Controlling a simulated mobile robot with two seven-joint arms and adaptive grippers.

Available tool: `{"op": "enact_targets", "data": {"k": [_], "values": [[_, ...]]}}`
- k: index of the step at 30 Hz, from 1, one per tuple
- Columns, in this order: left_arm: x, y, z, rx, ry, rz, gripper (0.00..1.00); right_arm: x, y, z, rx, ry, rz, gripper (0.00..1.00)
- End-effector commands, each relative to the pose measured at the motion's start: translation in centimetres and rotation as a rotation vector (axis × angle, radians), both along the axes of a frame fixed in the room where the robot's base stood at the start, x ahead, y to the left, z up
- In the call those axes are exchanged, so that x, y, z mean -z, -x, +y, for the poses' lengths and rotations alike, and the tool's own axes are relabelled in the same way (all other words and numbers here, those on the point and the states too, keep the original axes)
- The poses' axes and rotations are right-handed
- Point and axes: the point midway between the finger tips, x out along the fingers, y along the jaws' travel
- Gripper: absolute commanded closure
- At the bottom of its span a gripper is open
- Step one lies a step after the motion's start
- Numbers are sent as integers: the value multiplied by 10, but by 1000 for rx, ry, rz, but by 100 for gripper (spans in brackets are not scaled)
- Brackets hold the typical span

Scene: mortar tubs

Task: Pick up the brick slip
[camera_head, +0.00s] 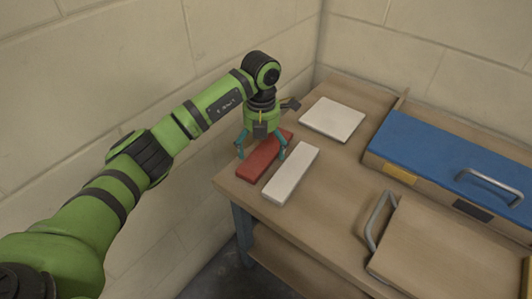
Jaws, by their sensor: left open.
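The brick slip (257,162) is a flat red-brown bar lying on the wooden table (239,189) near its left corner. My left gripper (261,152) points down over it with its teal fingers spread, one on each side of the slip as seen from here. The gripper body hides part of the slip's far end. I cannot tell how far the fingertips are above the table. The fingers hold nothing. My right gripper is not in view.
A white bar (291,174) lies close beside the slip on its right. A white square tile (331,119) lies farther back. A blue-lidded box (440,150) and a wooden board with a metal handle (430,245) take up the right side. Block walls stand behind and left.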

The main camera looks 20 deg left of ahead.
Motion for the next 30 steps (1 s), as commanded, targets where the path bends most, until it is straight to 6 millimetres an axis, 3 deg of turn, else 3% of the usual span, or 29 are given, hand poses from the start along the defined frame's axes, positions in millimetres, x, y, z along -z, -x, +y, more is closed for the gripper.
{"op": "enact_targets", "data": {"k": [2, 6, 7, 8, 20, 25, 28, 30], "values": [[0, 0, 0, 0, 0, 0, 0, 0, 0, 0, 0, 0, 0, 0], [0, 0, 0, 1, 0, 0, 56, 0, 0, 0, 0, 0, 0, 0], [0, 0, 0, 1, 0, 0, 68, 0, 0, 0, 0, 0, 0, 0], [0, 0, 0, 1, 0, 0, 72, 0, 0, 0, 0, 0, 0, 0], [-5, 0, -1, 2, 1, -2, 73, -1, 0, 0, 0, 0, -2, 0], [-22, -1, 0, 2, 0, -4, 73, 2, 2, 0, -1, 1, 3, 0], [-43, -2, 0, 1, 1, -7, 73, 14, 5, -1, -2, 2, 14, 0], [-52, 2, -15, 9, 3, -4, 73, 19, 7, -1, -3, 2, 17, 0]]}}
